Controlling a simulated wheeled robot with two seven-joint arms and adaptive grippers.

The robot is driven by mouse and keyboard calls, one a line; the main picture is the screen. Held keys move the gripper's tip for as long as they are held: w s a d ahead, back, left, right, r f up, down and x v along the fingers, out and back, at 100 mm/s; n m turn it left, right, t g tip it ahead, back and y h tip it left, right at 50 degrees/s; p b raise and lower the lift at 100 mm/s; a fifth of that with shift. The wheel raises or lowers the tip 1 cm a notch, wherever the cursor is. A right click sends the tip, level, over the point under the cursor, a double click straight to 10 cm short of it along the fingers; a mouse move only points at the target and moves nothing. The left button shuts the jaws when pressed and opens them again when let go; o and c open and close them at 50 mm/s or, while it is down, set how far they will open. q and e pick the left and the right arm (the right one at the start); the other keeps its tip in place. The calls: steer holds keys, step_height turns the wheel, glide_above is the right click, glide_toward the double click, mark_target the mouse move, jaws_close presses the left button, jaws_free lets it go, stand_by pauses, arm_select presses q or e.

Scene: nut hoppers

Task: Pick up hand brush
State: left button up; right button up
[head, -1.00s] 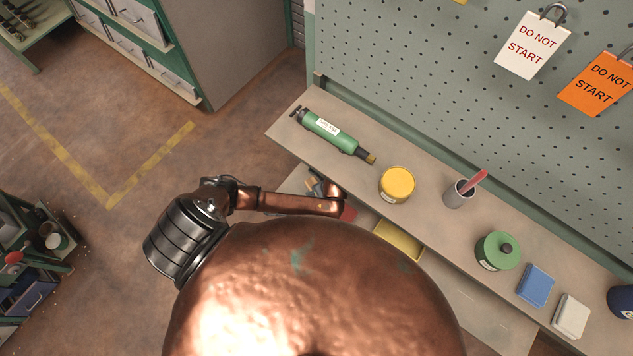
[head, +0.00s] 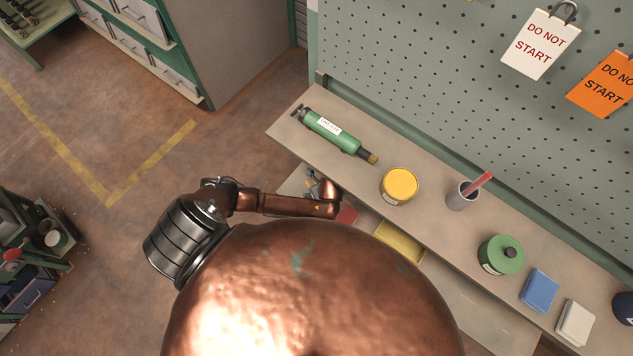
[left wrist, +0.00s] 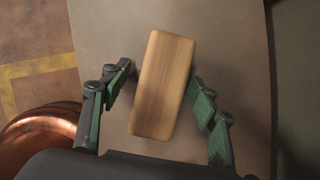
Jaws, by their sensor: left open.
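The hand brush (left wrist: 165,85) shows in the left wrist view as a pale wooden block with rounded corners, lying slightly tilted on a grey-brown surface. Its bristles are not visible. My left gripper (left wrist: 160,76) is open, with one green finger on each side of the block. The right finger is close to the block's edge; whether it touches cannot be told. In the head view a small part of my left gripper (head: 313,182) shows past the arm, over the lower shelf. The brush cannot be made out there. My right gripper is not in view.
The upper shelf holds a green tool (head: 332,131), a yellow tin (head: 399,186), a grey cup (head: 461,197), a green canister (head: 500,255) and a blue block (head: 538,290). A red item (head: 347,216) and yellow tray (head: 400,242) lie lower. A pegboard (head: 420,90) rises behind.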

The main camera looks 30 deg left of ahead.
arm_select(q)
steer(key=shift+f, duration=0.1)
steer(key=shift+c, duration=0.3)
steer(key=shift+s, duration=0.1)
steer(key=c, duration=1.4)
steer(key=shift+c, duration=0.2)
step_height(320, 180, up, 8)
steer(key=shift+f+p, duration=0.2)
steer(key=shift+p, duration=1.05)
steer(key=s+a+p, duration=0.1)
steer(key=s+p, duration=0.1)
steer(key=s, duration=1.7)
steer(key=shift+s+a, duration=0.25)
steer(key=shift+s, duration=0.1)
